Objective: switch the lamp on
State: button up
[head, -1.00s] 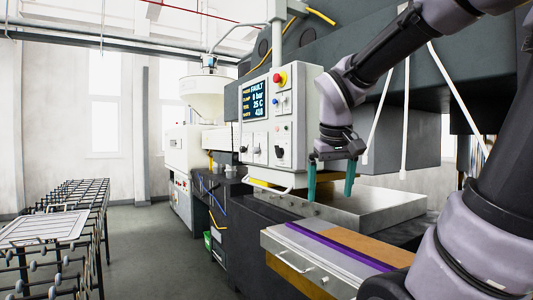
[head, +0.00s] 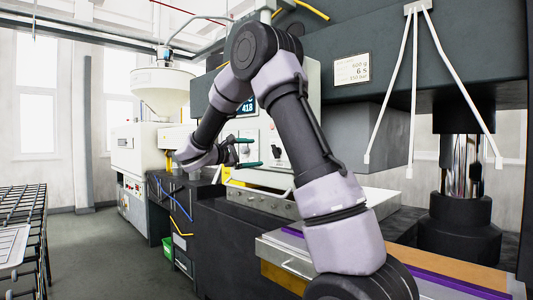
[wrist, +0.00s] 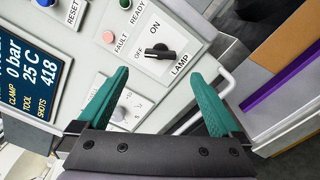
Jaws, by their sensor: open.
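The lamp switch is a black rotary knob (wrist: 160,52) on a white plate lettered LAMP, OFF and ON in the wrist view. Its bar lies nearly level in that picture, and its left end appears to point to the OFF side. In the head view the knob (head: 277,153) shows on the grey control panel (head: 309,91). My gripper (wrist: 160,76) is open and empty, with its green fingers apart on either side below the knob in the wrist view. In the head view my gripper (head: 261,152) faces the panel, left of the knob; the exact gap is unclear.
Beside the knob are a pink FAULT light (wrist: 108,37), a green READY light (wrist: 124,4) and another dial (wrist: 119,113). A rail handle (wrist: 227,84) runs near the right finger. A display (wrist: 32,62) is at left. A bench with a purple strip (head: 443,284) stands below.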

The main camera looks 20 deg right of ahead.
jog(key=x, duration=1)
jog(key=c, duration=1.3)
